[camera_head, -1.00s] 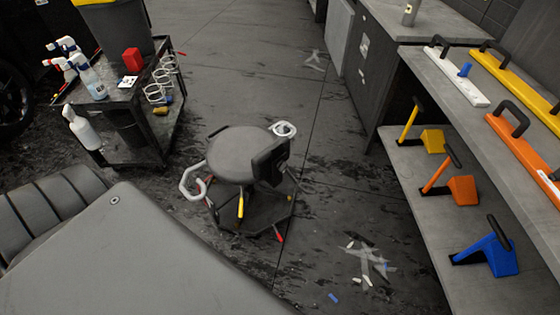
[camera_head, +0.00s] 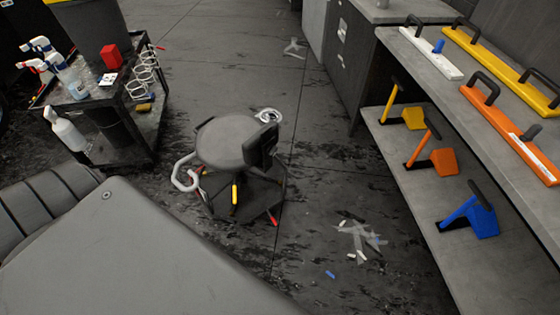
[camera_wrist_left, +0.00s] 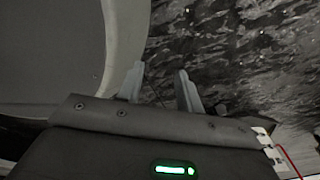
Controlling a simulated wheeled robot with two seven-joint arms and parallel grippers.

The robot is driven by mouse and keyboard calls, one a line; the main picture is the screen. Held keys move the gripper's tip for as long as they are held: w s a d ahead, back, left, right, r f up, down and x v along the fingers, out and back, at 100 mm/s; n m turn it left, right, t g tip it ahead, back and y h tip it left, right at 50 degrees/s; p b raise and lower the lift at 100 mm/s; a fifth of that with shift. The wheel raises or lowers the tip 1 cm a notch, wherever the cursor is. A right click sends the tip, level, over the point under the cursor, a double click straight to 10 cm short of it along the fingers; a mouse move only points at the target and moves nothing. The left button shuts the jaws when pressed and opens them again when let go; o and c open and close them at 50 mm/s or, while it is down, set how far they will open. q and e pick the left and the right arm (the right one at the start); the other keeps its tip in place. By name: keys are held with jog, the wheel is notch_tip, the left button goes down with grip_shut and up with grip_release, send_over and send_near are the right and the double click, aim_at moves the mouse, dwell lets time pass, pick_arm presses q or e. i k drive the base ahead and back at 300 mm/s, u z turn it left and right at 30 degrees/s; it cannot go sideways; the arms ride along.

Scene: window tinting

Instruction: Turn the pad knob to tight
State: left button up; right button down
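I cannot make out for certain which part is the pad knob. A small blue knob-like piece (camera_head: 438,47) stands up from a white bar tool (camera_head: 425,55) with a black handle, on the bench top at the right of the head view. No knob shows in the left wrist view. My left gripper (camera_wrist_left: 160,84) is open and empty, its two grey fingertips apart. A large rounded grey panel lies to its left and dark speckled ground to its right. Neither gripper shows in the head view, and my right gripper is not seen.
Orange (camera_head: 505,133) and yellow (camera_head: 497,62) bar tools share the grey bench top (camera_head: 445,85). Several angled tools sit on the shelf below (camera_head: 415,170). A stool (camera_head: 228,140) stands mid-floor, a bottle cart (camera_head: 150,130) at left. A grey panel (camera_head: 120,250) fills the lower left.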

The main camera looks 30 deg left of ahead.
aim_at(272, 149)
jog(key=z, duration=0.5)
jog(key=k, duration=1.15)
jog(key=z, duration=0.8)
jog(key=i, duration=1.75)
jog(key=u, duration=1.3)
jog(key=i, duration=0.7)
jog(key=u, duration=0.75)
